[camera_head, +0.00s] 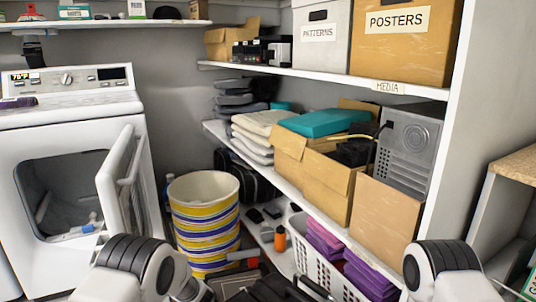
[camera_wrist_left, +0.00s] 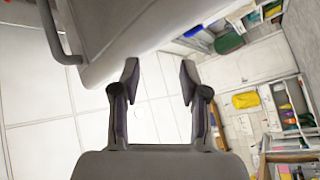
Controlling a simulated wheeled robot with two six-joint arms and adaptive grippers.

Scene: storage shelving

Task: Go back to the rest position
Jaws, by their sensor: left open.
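My left gripper (camera_wrist_left: 159,80) is open in the left wrist view. Its two dark fingers stand apart and nothing is between them. White panels lie beyond the fingers, and a large pale body with a grey handle is close at the upper left. In the head view, parts of my two white and black arms show at the bottom left and bottom right. I cannot make out either gripper clearly there.
An open white dryer (camera_head: 60,108) stands at left, its door (camera_head: 120,185) swung out. Shelves at right hold a posters box (camera_head: 400,50) and cardboard boxes (camera_head: 380,215).

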